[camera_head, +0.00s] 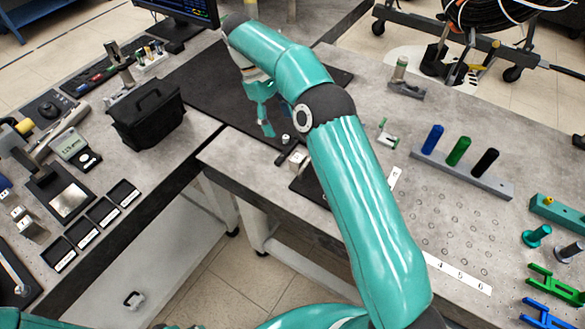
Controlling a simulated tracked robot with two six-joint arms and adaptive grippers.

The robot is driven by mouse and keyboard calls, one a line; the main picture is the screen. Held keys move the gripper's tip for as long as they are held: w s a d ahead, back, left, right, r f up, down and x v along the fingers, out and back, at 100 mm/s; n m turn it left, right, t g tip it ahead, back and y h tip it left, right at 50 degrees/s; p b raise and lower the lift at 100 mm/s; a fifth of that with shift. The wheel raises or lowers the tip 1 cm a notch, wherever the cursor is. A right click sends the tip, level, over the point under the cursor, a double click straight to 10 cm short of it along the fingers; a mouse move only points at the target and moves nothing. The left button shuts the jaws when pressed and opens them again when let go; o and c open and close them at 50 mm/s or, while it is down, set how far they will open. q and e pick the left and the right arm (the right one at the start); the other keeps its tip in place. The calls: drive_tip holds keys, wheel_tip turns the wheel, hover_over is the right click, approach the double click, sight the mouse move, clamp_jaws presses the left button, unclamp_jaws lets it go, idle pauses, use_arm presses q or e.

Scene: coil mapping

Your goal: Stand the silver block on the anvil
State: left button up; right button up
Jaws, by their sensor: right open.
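My right arm reaches across the middle, and my right gripper (264,122) hangs open above the near edge of the dark mat. I see nothing between its fingers. A small pale silver block (297,156) sits below and to the right of the gripper, by the black pad and partly beside my arm. The gripper is apart from it. I cannot make out a clear anvil; my arm covers part of the bench there. My left gripper is not in view.
A black tool bag (147,115) stands on the left bench, near several small black trays (92,224). A rack (463,172) with blue, green and black cylinders stands on the right bench. The dark mat (215,80) is mostly clear. A gap separates the benches at the front.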

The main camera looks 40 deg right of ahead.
sight(293, 155)
drive_tip(key=x, duration=0.8)
drive_tip(key=shift+w+p+x, duration=0.15)
drive_tip(key=shift+p+x, duration=0.1)
drive_tip(key=shift+x, duration=1.05)
drive_tip(key=shift+w+p+x, duration=0.15)
drive_tip(key=shift+p+x, duration=0.1)
drive_tip(key=shift+x, duration=1.1)
drive_tip(key=shift+f, duration=0.1)
clamp_jaws()
